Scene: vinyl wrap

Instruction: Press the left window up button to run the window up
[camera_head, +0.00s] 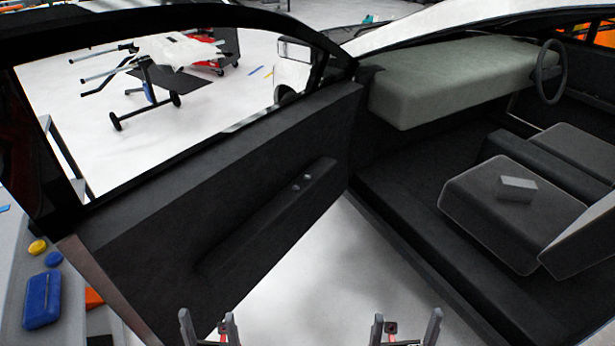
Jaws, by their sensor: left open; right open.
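Two small grey round buttons (301,182) sit on the dark armrest (262,222) of the open car door (225,190). They are too small to tell which one is the up button. The window opening (150,100) in the door frame shows the room behind it; I cannot make out any glass edge for certain. My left gripper (209,330) is open and empty at the bottom edge, in front of the door's lower part. My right gripper (406,330) is open and empty at the bottom, right of the door. Both are well apart from the buttons.
The car interior on the right has a seat (510,212) with a grey block (516,188) on it, a dashboard (450,80) and a steering wheel (548,72). A side table (12,300) at left holds a blue case (42,300). Pale floor (330,270) lies clear between door and sill.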

